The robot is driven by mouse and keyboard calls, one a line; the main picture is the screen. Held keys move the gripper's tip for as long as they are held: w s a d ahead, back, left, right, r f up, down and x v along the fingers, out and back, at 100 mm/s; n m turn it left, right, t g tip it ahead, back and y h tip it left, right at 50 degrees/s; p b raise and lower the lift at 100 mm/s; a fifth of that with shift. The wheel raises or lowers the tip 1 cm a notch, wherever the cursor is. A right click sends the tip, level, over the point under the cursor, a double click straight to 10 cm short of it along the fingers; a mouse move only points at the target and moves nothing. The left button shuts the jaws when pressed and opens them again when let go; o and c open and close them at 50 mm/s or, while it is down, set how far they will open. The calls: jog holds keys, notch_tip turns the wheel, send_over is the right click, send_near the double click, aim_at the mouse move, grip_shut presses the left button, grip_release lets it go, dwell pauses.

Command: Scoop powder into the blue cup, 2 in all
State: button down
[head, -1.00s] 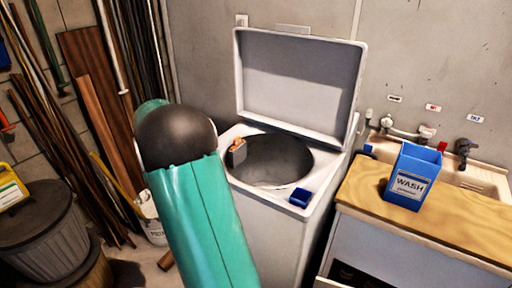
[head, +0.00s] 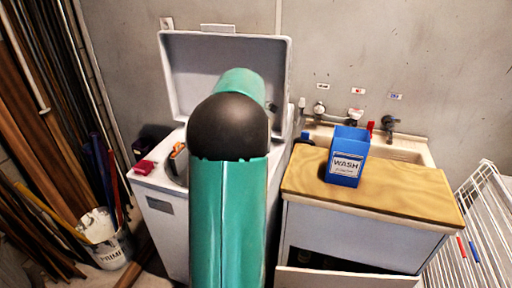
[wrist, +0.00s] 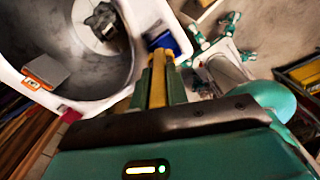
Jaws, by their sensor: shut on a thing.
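The blue box labelled WASH (head: 345,168) stands upright on the wooden counter in the head view; its contents cannot be seen. In the wrist view a small blue cup (wrist: 165,42) shows just beyond my fingertips, by the corner of the washer top; whether they touch is unclear. My gripper (wrist: 157,75) is shut on a narrow yellow handle (wrist: 158,82) held between its green fingers. What the handle ends in is hard to make out. In the head view my arm hides the gripper and the cup.
The washer (head: 166,230) stands open, its raised lid (head: 190,75) behind my arm. An orange-marked box (wrist: 45,68) lies at the drum's edge. The wooden counter (head: 410,200) is mostly clear, with a sink behind. A drying rack (head: 485,220) stands at right, a paint bucket (head: 105,245) at left.

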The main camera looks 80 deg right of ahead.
jog(key=shift+s+a+f+g+h, duration=0.2)
jog(key=shift+a+g+h, duration=0.25)
jog(key=shift+g+h, duration=0.4)
jog(key=w+a+f+g+h, duration=0.1)
jog(key=g, duration=0.1)
jog(key=w+a+f+g+h, duration=0.1)
jog(key=g+h, duration=0.1)
jog(key=shift+w, duration=0.35)
jog(key=w+a+f+g+h, duration=0.3)
jog(key=f+g+h, duration=0.1)
jog(key=g+h, duration=0.2)
jog(key=shift+w+a+f+g, duration=0.2)
jog(key=shift+w+f+g, duration=0.1)
jog(key=shift+w+g, duration=0.15)
dwell(0.3)
